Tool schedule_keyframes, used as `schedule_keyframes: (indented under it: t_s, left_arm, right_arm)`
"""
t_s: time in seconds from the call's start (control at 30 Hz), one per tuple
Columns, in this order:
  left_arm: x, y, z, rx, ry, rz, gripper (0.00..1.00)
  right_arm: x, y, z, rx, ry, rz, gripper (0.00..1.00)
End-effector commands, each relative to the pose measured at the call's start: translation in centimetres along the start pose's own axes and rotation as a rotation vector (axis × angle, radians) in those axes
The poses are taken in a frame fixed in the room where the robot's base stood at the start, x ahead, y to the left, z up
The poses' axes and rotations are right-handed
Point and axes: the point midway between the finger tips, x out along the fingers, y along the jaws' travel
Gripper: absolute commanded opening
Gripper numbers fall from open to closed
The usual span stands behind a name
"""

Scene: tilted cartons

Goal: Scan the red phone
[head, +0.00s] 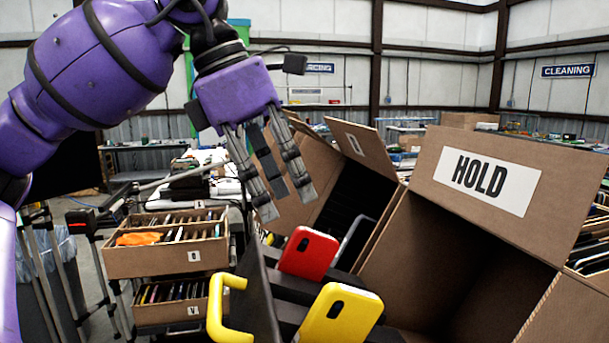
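The red phone (308,253) stands tilted in a dark slotted holder (290,312), its back and dark camera patch showing and its lower end hidden. A yellow phone (341,315) stands in front of it, and a grey phone (352,240) leans behind it to the right. My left gripper (288,203) hangs above and slightly left of the red phone, pointing down, its fingers apart. A dark strip shows between the fingers; I cannot tell if it is part of the gripper. The fingertips look clear of the red phone. My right gripper is out of view.
An open, tilted carton marked HOLD (487,180) fills the right side. Another open carton (350,142) stands behind the phones. A yellow handle (219,305) sticks up at the holder's left. Cardboard trays of thin items (166,261) stand farther left.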

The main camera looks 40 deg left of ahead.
Motion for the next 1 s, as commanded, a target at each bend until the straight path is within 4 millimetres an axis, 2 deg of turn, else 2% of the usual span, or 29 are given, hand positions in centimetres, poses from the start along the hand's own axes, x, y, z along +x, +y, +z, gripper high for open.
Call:
schedule_keyframes:
  t_s: [0.23,0.53,0.7,0.93,1.0]
  left_arm:
    - [2.8,0.0,-0.2,-0.002,0.007,0.000,0.34]
    - [6.8,0.0,0.0,0.001,0.002,0.000,0.34]
    - [7.6,0.0,0.0,0.001,0.000,0.001,0.34]
    - [7.7,0.0,0.0,0.000,0.000,0.000,0.34]
    - [7.7,0.0,0.0,0.000,0.000,0.000,0.27]
  right_arm:
    - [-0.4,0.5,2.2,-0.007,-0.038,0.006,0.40]
    - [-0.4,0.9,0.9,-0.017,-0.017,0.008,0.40]
    - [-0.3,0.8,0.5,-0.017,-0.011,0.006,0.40]
    - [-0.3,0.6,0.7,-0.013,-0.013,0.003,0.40]
    - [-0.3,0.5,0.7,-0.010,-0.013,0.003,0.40]
